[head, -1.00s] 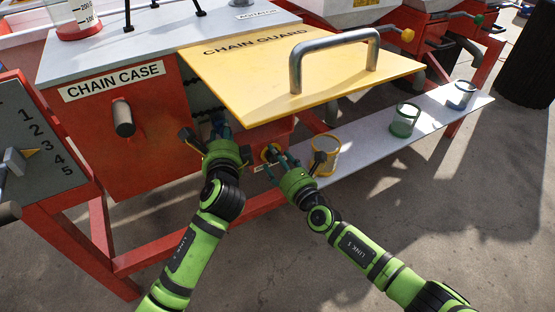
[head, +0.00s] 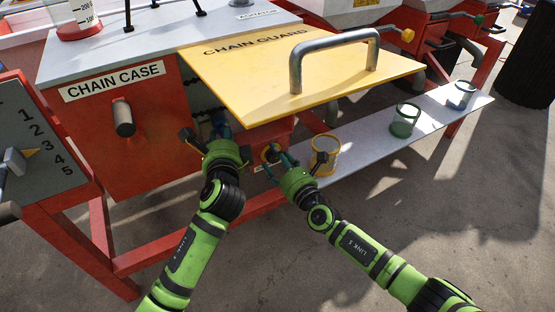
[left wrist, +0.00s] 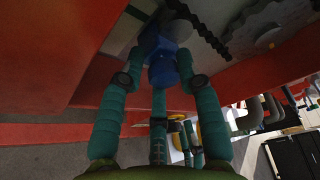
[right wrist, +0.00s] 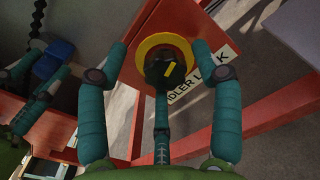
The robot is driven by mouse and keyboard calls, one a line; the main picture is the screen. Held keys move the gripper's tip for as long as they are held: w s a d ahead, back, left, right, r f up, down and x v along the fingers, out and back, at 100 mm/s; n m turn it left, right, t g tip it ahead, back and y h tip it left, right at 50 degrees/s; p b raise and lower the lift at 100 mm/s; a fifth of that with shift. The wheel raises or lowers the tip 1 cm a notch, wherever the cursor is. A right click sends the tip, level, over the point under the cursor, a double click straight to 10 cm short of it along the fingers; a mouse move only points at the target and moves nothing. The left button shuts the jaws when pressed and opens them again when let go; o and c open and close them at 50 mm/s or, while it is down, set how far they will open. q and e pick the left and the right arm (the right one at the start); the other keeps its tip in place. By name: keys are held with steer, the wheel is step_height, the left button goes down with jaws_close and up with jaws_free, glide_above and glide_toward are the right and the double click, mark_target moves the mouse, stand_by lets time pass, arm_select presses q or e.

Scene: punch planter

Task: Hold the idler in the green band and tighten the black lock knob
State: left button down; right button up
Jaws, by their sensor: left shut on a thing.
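My left gripper (head: 218,132) reaches into the chain case opening below the yellow guard. In the left wrist view its fingers are closed around a blue block-like grip, which I take for the idler (left wrist: 164,62). My right gripper (head: 272,158) is at the red box under the guard. In the right wrist view the black lock knob (right wrist: 165,70), with a yellow mark on its face and a yellow ring behind it, lies between the fingers. Gaps show between the fingers and the knob, so this gripper is open.
The yellow chain guard (head: 300,75) with its grey handle overhangs both grippers. An IDLER LOCK label (right wrist: 205,80) sits beside the knob. A chain and sprocket (left wrist: 265,25) are near the blue grip.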

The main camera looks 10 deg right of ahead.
steer(key=shift+f, duration=0.1)
steer(key=shift+s+d+f, duration=0.1)
steer(key=shift+s+d, duration=0.05)
steer(key=shift+s, duration=0.35)
steer(key=v, duration=1.1)
steer(key=v, duration=1.2)
steer(key=w+a+n, duration=0.1)
steer(key=w+a, duration=0.2)
steer(key=w, duration=0.4)
steer(key=w+a+n, duration=0.2)
steer(key=w+a, duration=0.1)
steer(key=w, duration=0.5)
steer(key=w+a+n, duration=0.1)
steer(key=w+a, duration=0.2)
steer(key=w, duration=0.4)
steer(key=shift+w+a+n, duration=0.15)
steer(key=shift+w+n, duration=0.2)
steer(key=shift+n, duration=0.05)
